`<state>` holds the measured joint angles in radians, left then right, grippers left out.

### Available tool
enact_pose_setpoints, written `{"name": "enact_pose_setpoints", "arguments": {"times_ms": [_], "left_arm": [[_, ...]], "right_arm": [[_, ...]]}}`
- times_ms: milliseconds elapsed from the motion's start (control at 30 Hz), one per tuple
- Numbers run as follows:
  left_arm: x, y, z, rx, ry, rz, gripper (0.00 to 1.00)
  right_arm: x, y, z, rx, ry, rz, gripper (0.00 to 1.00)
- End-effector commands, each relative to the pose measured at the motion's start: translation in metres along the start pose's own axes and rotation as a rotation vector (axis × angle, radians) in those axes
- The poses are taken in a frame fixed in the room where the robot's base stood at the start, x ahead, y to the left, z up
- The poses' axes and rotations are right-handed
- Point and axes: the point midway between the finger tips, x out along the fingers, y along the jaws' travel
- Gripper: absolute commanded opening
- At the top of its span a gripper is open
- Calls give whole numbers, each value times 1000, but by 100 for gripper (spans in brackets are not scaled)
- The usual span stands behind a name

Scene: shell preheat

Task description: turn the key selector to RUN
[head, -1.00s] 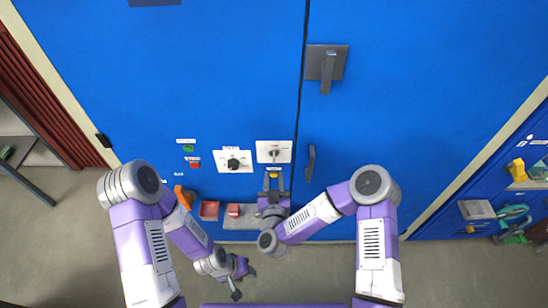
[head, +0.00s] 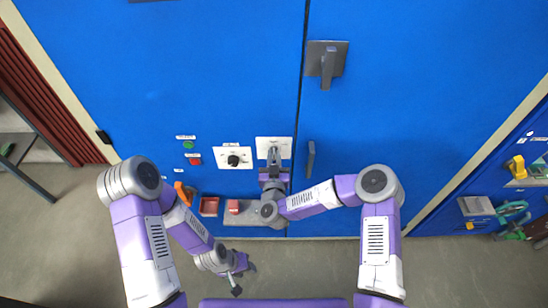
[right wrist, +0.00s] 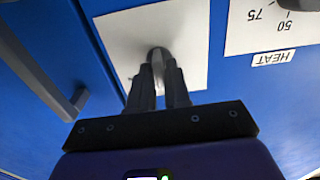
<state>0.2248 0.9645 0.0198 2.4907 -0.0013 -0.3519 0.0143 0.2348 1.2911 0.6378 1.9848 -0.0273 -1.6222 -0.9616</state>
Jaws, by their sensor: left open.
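The key selector is the grey knob (right wrist: 157,56) on a white plate (head: 286,142) on the blue door. My right gripper (head: 274,152) is at this plate and covers most of the knob in the head view. In the right wrist view its two dark fingers (right wrist: 158,72) reach the knob from both sides, close together, and appear shut on it. The selector's markings cannot be read. My left gripper (head: 236,284) is open and empty, low in the head view, away from the door.
Left of the selector plate is a HEAT dial (head: 233,160), with a green button (head: 188,145) and a red button (head: 195,162) beyond it. A vertical handle (head: 311,158) is close on the right. A grey shelf (head: 250,219) with a red box (head: 209,206) lies below.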

Motion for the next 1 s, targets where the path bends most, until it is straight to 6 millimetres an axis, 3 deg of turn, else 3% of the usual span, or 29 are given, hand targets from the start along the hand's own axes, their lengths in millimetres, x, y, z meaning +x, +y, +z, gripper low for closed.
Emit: {"name": "enact_pose_setpoints", "arguments": {"times_ms": [33,100,567,1000], "left_arm": [[0,0,0,0,0,0,43],[0,0,0,0,0,0,43],[4,-1,0,0,0,0,43],[28,-10,-1,0,0,0,43]], "right_arm": [[0,0,0,0,0,0,9],[0,0,0,0,0,0,0],[0,1,0,46,2,2,0],[1,3,1,375,8,2,0]]}}
